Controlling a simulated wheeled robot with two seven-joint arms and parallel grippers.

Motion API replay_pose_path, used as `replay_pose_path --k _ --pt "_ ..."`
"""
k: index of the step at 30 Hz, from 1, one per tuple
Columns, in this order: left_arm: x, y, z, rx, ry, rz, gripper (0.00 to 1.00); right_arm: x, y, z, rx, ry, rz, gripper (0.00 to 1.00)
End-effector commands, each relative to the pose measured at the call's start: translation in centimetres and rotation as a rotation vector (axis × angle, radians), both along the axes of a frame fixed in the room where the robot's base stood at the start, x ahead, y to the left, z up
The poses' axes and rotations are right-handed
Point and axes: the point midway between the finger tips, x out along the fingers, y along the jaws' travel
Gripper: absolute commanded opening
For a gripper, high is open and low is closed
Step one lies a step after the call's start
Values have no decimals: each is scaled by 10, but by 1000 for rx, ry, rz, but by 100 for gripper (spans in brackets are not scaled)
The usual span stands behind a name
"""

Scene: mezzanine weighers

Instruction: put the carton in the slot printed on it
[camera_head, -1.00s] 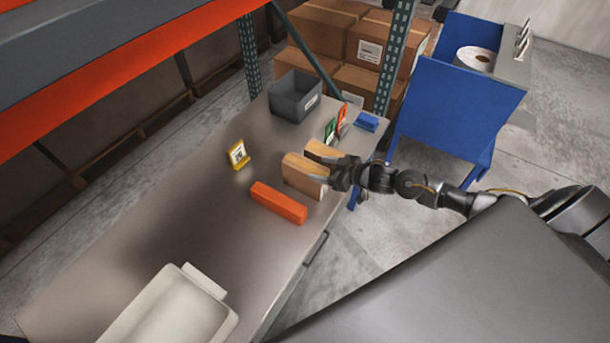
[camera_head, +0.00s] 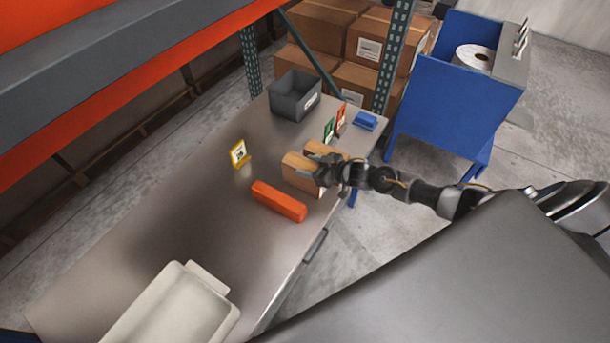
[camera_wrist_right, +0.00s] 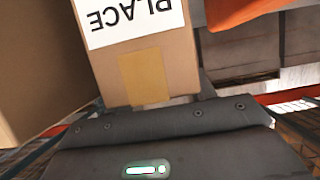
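A tan carton (camera_head: 301,172) stands on the grey bench, and a second tan block or carton (camera_head: 325,148) stands just behind it. My right gripper (camera_head: 322,168) is at the front carton, fingers reaching along it. In the right wrist view, a carton (camera_wrist_right: 150,60) with brown tape and a white label reading PLACE, upside down, fills the space before the palm. Another brown carton surface (camera_wrist_right: 35,60) is at left. My left gripper is not in view.
An orange-red bar (camera_head: 279,201) lies in front of the carton. A yellow-framed sign (camera_head: 239,154), green sign (camera_head: 329,130) and red sign (camera_head: 341,116) stand on the bench. A grey bin (camera_head: 285,103), blue item (camera_head: 366,121) and white tray (camera_head: 228,318) are also there. Orange shelving hangs over the left.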

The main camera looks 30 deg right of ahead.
Motion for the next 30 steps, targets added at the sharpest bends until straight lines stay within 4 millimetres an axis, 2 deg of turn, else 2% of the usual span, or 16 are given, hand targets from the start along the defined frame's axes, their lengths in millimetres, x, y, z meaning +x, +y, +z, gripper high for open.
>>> replay_pose_path --k 1,10,22,26,30 --pt "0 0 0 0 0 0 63 0 0 0 0 0 0 41" --pt "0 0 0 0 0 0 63 0 0 0 0 0 0 1" --pt "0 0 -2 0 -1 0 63 1 0 7 2 -3 0 0" --pt "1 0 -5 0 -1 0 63 1 0 23 1 -6 0 0" --pt "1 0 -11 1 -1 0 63 1 -1 47 1 -7 1 0"
